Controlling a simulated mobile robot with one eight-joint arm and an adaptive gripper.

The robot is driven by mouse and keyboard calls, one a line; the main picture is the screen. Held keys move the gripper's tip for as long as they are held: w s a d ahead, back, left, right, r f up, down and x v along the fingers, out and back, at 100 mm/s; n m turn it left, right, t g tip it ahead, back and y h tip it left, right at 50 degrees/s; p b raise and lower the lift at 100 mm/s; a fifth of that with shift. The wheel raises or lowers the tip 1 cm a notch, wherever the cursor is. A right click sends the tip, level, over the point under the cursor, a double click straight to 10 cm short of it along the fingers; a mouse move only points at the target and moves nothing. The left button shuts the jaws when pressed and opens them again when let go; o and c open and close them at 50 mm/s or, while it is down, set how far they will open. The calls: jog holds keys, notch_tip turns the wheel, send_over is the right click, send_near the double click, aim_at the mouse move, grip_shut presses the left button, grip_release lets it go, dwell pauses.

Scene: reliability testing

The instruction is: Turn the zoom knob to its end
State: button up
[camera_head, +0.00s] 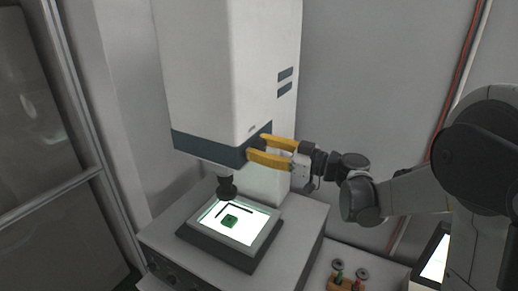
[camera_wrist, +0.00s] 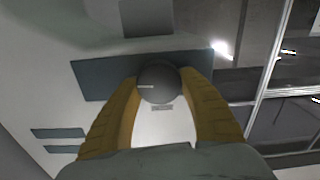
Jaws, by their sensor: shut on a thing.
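The zoom knob (camera_wrist: 159,83) is a dark round knob with a pale line on its face, on the blue-grey band of the machine's side. My gripper (camera_head: 268,150) has yellow fingers and reaches the knob from the right in the head view. In the wrist view the two fingertips (camera_wrist: 160,84) sit on either side of the knob, shut on it. The pale line points left there. A small label lies just below the knob. In the head view the fingers partly hide the knob. The white microscope-like machine (camera_head: 205,70) stands upright over its base.
A lit stage (camera_head: 245,252) with a green part (camera_head: 230,221) and a dark L-shaped piece lies under the black lens (camera_head: 226,188). A small holder with two knobbed tools (camera_head: 345,280) and a lit screen (camera_head: 436,258) are at lower right. A glass door is at left.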

jog(key=m+b, duration=0.3)
jog(key=m, duration=0.3)
jog(key=shift+w+f, duration=0.1)
jog(key=m+b, duration=0.2)
jog(key=m, duration=0.3)
jog(key=shift+w+d, duration=0.1)
jog(key=shift+d, duration=0.05)
jog(key=m+b, duration=0.1)
jog(key=m, duration=0.5)
jog(key=shift+f+m+b, duration=0.15)
jog(key=shift+m+b, duration=0.25)
jog(key=m+b, duration=0.1)
jog(key=m, duration=0.4)
jog(key=o, duration=1.2)
jog(key=shift+f, duration=0.1)
